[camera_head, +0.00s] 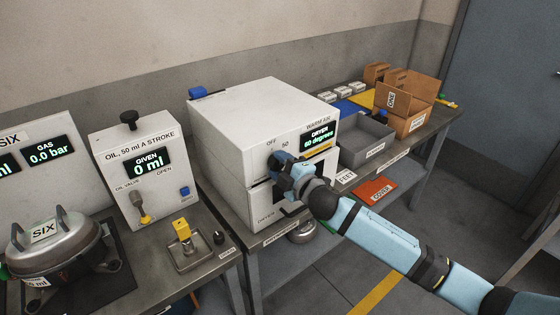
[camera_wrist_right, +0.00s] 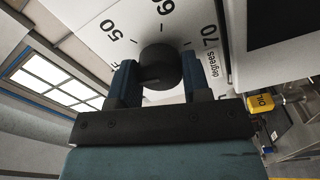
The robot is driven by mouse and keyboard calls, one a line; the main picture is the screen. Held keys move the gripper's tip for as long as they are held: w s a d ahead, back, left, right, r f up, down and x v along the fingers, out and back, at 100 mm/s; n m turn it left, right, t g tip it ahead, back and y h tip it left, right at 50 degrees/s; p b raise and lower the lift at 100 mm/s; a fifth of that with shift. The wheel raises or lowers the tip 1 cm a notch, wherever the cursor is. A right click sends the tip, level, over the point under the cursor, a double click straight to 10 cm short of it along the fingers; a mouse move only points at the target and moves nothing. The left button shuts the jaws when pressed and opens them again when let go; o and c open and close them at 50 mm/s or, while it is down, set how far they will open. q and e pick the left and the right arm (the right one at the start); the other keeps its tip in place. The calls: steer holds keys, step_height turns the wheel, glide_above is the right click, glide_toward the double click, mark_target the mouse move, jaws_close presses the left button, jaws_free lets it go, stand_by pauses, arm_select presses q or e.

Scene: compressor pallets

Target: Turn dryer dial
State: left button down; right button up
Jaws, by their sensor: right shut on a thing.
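The dryer (camera_head: 255,115) is a white box on the bench in the middle of the head view. Its display (camera_head: 318,139) reads "DRYER 60 degrees" in green. In the right wrist view the dark round dial (camera_wrist_right: 160,68) sits on the white dryer face, with 50 and 70 printed around it. My right gripper (camera_wrist_right: 160,85) has its two blue fingers on either side of the dial and is shut on it. In the head view the right gripper (camera_head: 285,165) is against the dryer front and hides the dial. My left gripper is not in view.
An oil dispenser (camera_head: 140,170) and a metal pot (camera_head: 62,245) stand to the left. A grey tray (camera_head: 366,142), a cardboard box (camera_head: 408,100) and a red cover (camera_head: 374,190) are to the right. A yellow-topped part (camera_head: 183,232) stands on the bench left of the dryer.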

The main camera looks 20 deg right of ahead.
steer(key=shift+n, duration=0.6)
steer(key=shift+n+p, duration=0.3)
steer(key=o, duration=0.9)
steer(key=shift+o, duration=0.2)
steer(key=b+v, duration=0.2)
steer(key=v, duration=1.1)
steer(key=shift+s, duration=0.4)
steer(key=shift+d, duration=0.1)
